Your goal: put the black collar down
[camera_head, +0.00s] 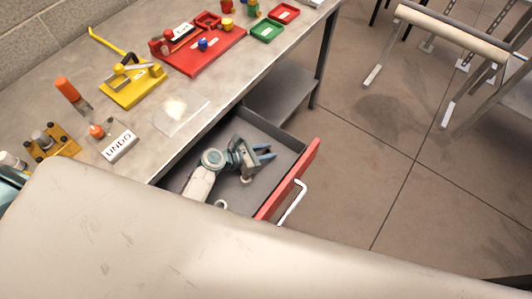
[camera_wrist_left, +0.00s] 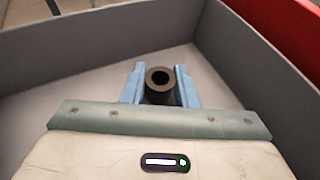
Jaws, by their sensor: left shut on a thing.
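The black collar (camera_wrist_left: 160,92) is a dark, hollow cylinder. In the left wrist view it sits between the two blue fingers of my left gripper (camera_wrist_left: 160,78), which is shut on it, with its open end showing. In the head view my left gripper (camera_head: 264,154) is inside the open drawer, near its red front. I cannot make out the collar clearly in the head view. The drawer (camera_head: 282,138) is grey inside. I cannot tell whether the collar touches the drawer floor. My right gripper is not in view.
The drawer's red front (camera_head: 290,180) has a white handle (camera_head: 293,203). A pale ring (camera_head: 220,204) shows near my left arm. The workbench (camera_head: 235,78) above holds a red tray (camera_head: 200,58), a yellow fixture (camera_head: 130,88) and a white labelled block (camera_head: 119,147). Bare drawer floor surrounds the gripper.

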